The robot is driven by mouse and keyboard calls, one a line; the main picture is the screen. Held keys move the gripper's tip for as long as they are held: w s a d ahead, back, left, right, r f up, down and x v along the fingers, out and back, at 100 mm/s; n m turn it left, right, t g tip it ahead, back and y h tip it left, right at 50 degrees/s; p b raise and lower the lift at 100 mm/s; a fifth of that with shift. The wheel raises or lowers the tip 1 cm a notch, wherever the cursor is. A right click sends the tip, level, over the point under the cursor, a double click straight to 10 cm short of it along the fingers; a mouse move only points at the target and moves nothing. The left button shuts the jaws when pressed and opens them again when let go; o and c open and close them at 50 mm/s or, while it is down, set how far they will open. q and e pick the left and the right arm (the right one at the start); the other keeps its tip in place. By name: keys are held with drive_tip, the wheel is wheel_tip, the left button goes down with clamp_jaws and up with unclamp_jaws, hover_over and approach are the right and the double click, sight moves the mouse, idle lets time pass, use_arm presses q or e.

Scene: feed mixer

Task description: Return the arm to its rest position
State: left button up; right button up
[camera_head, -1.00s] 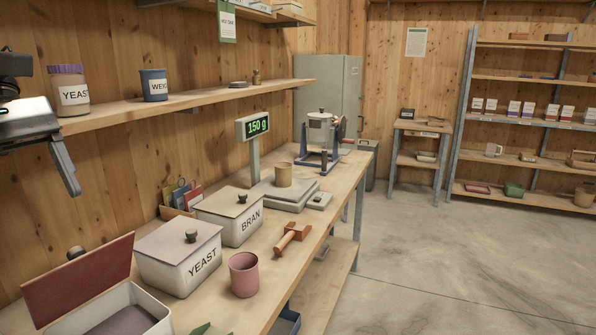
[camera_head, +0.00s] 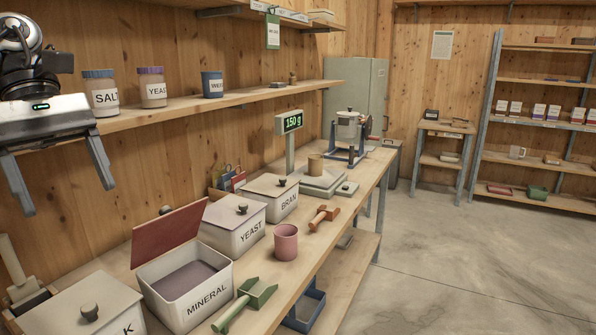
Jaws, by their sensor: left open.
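My left gripper (camera_head: 62,186) is at the upper left of the head view, its two fingers spread and pointing down, with nothing between them. It hangs in front of the wall shelf, left of the SALT jar (camera_head: 106,97), and above the workbench (camera_head: 330,219). My right gripper is not in view.
Below stand the open MINERAL bin (camera_head: 200,299), lidded YEAST (camera_head: 237,228) and BRAN (camera_head: 273,200) bins, a pink cup (camera_head: 286,243) and a green scoop (camera_head: 248,301). The scale display (camera_head: 293,123) reads 150 g. The shelf (camera_head: 250,95) holds jars. The floor to the right is clear.

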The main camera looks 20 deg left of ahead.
use_arm(q)
drive_tip(key=w+d+f+n+t+h, duration=0.15)
drive_tip(key=d+f+n+h, duration=0.4)
drive_tip(key=d, duration=0.75)
drive_tip(key=w+d+f+n+t+h, duration=0.1)
drive_tip(key=w+d+f+n+h, duration=0.35)
drive_tip(key=d, duration=0.85)
drive_tip(key=w+d+f+n+t+h, duration=0.1)
drive_tip(key=d+f+n+h, duration=0.6)
drive_tip(key=d, duration=0.7)
drive_tip(key=w+a+f+n+t+y, duration=0.1)
drive_tip(key=a+f+n+t+y, duration=0.2)
drive_tip(key=f+n+t+y, duration=0.7)
drive_tip(key=w+a+f+n+t+y, duration=0.1)
drive_tip(key=a+f+n+t, duration=0.25)
drive_tip(key=n, duration=1.25)
drive_tip(key=s+a+f+n+g+y, duration=0.2)
drive_tip(key=s+a+f+n+y, duration=0.2)
drive_tip(key=f, duration=0.5)
drive_tip(key=s+a+f+n+g+y, duration=0.3)
drive_tip(key=s+a+f+n, duration=0.4)
drive_tip(key=s, duration=0.4)
wheel_tip(320, 180, down, 3)
drive_tip(key=shift+r+n+y, duration=0.1)
drive_tip(key=shift+n+y, duration=0.7)
drive_tip(key=shift+y, duration=0.1)
